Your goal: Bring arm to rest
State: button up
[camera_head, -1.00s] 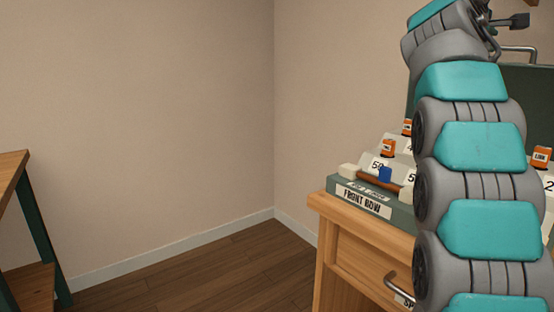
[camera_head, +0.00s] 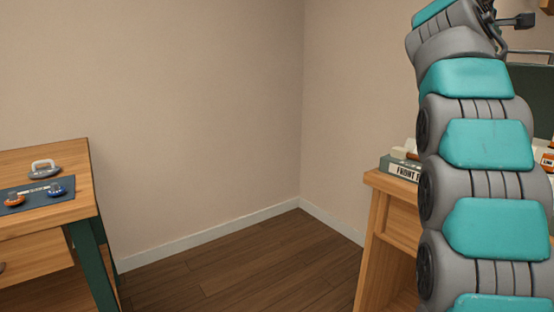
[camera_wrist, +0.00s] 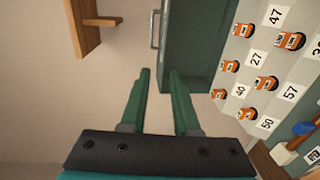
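My gripper (camera_wrist: 160,74) shows in the wrist view with its two green fingers apart. Nothing is between them, and the wall and the edge of a green box lie beyond. In the head view my arm (camera_head: 478,145) stands raised along the right side. Its upper end leaves the top of the picture, and the fingers are not clear there.
A stepped white rack (camera_wrist: 240,50) with several orange pieces and numbers is right of my gripper, beside an open green box (camera_wrist: 188,45). A wooden desk (camera_head: 390,190) stands behind my arm. A table (camera_head: 75,150) with dial pieces is at left. Floor (camera_head: 240,265) between is clear.

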jog(key=s+a+f+m+g+y, duration=0.1)
jog(key=s+a+f+y, duration=0.3)
jog(key=f, duration=0.6)
jog(key=s+a+f+m+g+y, duration=0.15)
jog(key=s+a+f, duration=0.35)
jog(key=f, duration=0.6)
jog(key=s+a+f+g+y, duration=0.25)
jog(key=a+f, duration=0.35)
jog(key=f, duration=0.4)
jog(key=s+a+f+m+g+y, duration=0.1)
jog(key=s+a+f+g+y, duration=0.1)
jog(key=s+a+f, duration=0.3)
jog(key=s+a+f+m+g+y, duration=0.1)
jog(key=s+a+f+m+g, duration=0.1)
jog(key=s+a+f, duration=0.4)
jog(key=s+a+f+m+g+y, duration=0.1)
jog(key=s+a+f, duration=0.5)
jog(key=s+f, duration=0.7)
jog(key=s+g+y, duration=0.1)
jog(key=s, duration=0.7)
jog(key=shift+s+m+g+y, duration=0.3)
jog(key=shift+m, duration=0.05)
jog(key=shift+f, duration=0.1)
dwell(1.3)
